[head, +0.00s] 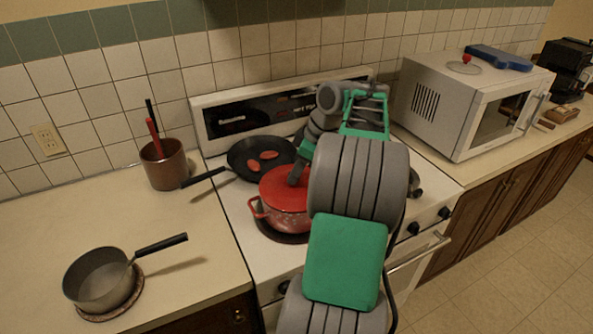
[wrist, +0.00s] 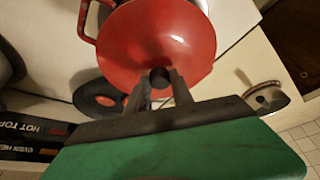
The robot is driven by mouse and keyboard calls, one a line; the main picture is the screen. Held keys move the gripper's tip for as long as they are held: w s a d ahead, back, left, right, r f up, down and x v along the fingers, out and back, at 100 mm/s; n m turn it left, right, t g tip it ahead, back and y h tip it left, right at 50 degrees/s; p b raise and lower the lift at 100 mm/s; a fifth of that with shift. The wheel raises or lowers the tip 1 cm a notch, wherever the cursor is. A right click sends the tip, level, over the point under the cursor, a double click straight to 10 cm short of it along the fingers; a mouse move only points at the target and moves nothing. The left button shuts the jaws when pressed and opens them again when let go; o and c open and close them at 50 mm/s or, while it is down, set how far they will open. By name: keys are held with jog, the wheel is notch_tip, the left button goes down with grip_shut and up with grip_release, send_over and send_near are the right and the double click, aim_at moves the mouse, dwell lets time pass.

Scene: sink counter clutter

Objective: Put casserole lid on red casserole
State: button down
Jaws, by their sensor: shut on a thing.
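The red casserole (head: 287,221) stands at the front left of the stove, with a looped side handle showing. The red casserole lid (head: 277,184) is over its top and looks level. I cannot tell whether it touches the rim. My gripper (head: 298,177) is above the lid, partly hidden by my arm. In the wrist view the gripper (wrist: 160,82) is shut on the dark knob of the lid (wrist: 157,40). A red handle of the casserole (wrist: 86,22) sticks out past the lid's edge.
A black frying pan (head: 243,160) with red pieces is close behind the casserole. A brown utensil pot (head: 165,172) and a saucepan (head: 98,283) are on the left counter.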

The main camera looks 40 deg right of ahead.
jog(key=shift+f, duration=0.2)
dwell(0.5)
jog(key=c, duration=1)
grip_release()
jog(key=shift+c, duration=0.2)
jog(key=shift+f, duration=0.1)
jog(key=p+v, duration=0.2)
jog(key=v, duration=0.6)
